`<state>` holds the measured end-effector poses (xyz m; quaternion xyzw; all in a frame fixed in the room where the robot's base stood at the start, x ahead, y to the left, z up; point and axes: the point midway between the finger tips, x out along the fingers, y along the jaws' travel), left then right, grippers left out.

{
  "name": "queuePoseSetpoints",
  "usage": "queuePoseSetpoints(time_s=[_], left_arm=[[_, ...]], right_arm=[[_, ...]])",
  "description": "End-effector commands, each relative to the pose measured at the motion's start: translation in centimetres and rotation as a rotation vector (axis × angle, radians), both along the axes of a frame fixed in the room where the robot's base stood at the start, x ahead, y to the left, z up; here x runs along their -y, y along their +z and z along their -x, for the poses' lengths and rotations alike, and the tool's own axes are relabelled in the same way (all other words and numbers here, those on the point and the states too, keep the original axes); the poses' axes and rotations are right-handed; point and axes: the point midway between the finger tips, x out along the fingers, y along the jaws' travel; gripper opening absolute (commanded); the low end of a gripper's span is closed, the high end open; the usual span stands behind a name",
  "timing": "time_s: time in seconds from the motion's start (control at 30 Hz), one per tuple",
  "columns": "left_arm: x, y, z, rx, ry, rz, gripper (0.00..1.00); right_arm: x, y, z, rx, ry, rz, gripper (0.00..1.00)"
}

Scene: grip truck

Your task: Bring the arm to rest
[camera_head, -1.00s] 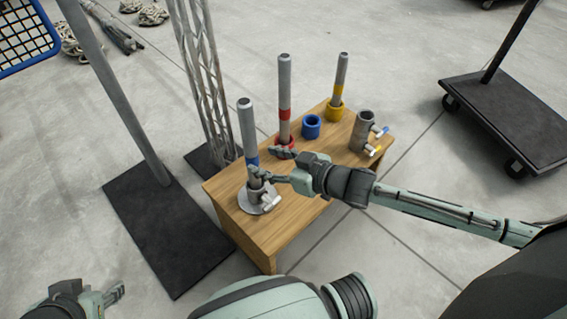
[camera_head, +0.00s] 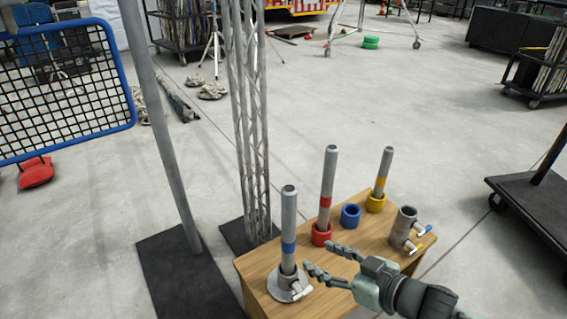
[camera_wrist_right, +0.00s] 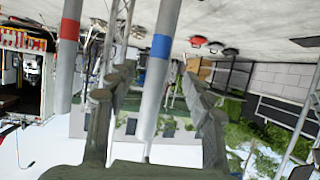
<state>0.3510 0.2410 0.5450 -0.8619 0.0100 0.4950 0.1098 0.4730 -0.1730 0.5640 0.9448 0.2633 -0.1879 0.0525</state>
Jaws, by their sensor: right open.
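My right gripper (camera_head: 318,257) is open and empty over the wooden table, to the right of the blue-banded grey tube (camera_head: 289,228). Its fingers point towards that tube, with a gap between them. The tube stands upright in a round metal base (camera_head: 280,291) with a clamp handle. In the right wrist view the picture is upside down; the blue-banded tube (camera_wrist_right: 160,60) shows between the open fingers (camera_wrist_right: 155,95), and a red-banded tube (camera_wrist_right: 68,50) is at the left. My left gripper is out of view.
A truss (camera_head: 250,130) and a pole (camera_head: 160,130) stand left.

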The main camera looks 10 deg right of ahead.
Motion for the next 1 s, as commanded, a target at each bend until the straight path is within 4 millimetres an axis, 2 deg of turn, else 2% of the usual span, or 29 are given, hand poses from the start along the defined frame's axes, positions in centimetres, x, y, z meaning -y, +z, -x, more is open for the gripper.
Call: queuePoseSetpoints(time_s=[0.17, 0.27, 0.37, 0.5, 0.6, 0.7, 0.8, 1.0], left_arm=[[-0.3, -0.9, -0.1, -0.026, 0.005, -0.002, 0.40], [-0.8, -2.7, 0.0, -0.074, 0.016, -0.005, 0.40], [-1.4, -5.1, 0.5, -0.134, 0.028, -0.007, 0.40], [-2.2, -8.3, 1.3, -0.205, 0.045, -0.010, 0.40], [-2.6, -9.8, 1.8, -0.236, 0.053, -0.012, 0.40], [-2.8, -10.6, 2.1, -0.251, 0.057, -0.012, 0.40], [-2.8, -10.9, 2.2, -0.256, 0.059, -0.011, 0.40], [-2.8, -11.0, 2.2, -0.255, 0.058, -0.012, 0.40]], right_arm=[[1.2, -0.6, -0.6, -0.026, -0.083, 0.047, 0.52], [3.7, -2.4, -0.6, -0.111, -0.222, 0.142, 0.52], [6.8, -5.5, 1.5, -0.273, -0.361, 0.258, 0.52], [9.3, -9.8, 7.6, -0.562, -0.464, 0.377, 0.52], [9.7, -11.6, 11.6, -0.717, -0.477, 0.419, 0.52], [9.7, -12.5, 13.8, -0.802, -0.475, 0.435, 0.52], [9.7, -12.8, 14.6, -0.832, -0.472, 0.442, 0.52], [9.7, -12.8, 14.6, -0.831, -0.471, 0.443, 0.52]])
